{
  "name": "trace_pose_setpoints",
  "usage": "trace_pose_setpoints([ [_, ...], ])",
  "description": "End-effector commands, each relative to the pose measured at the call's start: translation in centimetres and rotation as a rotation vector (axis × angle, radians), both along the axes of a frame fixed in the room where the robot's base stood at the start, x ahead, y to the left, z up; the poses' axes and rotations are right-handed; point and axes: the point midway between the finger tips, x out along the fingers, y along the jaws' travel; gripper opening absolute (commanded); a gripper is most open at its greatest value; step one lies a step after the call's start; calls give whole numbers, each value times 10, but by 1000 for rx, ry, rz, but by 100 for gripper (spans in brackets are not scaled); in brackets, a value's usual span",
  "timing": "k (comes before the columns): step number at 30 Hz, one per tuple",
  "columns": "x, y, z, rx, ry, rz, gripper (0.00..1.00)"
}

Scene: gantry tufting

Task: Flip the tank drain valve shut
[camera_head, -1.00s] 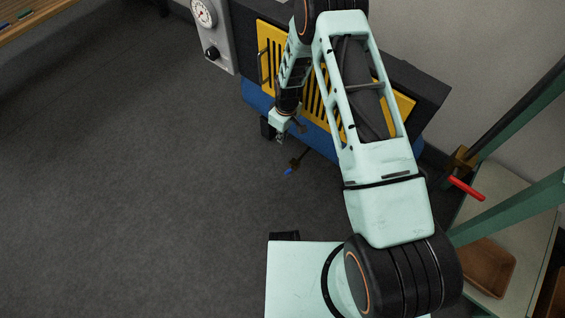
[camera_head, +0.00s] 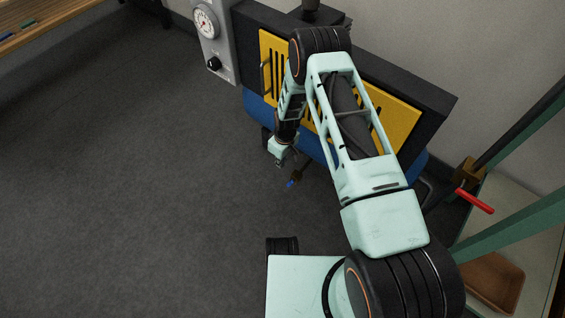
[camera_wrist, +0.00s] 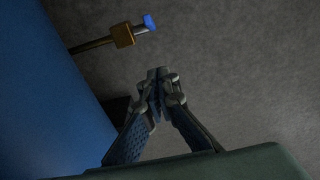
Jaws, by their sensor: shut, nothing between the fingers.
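The drain valve has a brass body (camera_wrist: 123,36) on a thin dark pipe from the side of the blue tank (camera_wrist: 45,85). A blue lever tip (camera_wrist: 150,22) is at its outer end. In the head view, the blue tip (camera_head: 291,184) shows small and low beside the tank; the lever's exact angle is unclear there. My gripper (camera_wrist: 160,75) is shut and empty, apart from the valve, with its fingertips below and right of the brass body in the wrist view. In the head view, my gripper (camera_head: 280,162) is just above and left of the valve.
A machine with a yellow slotted panel (camera_head: 398,115) stands above the tank. A gauge panel (camera_head: 206,45) is at its left. A red handle (camera_head: 475,201) and green frame are at right, near a brown tray (camera_head: 492,282). The grey floor at left is clear.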

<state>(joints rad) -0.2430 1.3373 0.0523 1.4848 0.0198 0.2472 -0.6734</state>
Motion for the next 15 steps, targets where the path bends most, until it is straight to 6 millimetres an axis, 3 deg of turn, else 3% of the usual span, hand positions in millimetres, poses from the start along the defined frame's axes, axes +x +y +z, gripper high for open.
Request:
trace_pose_setpoints([
  [1,-1,0,-18,-1,2,0,0],
  [8,3,4,-65,-1,1,1,0],
  [15,-16,-21,-70,-1,1,-1,0],
])
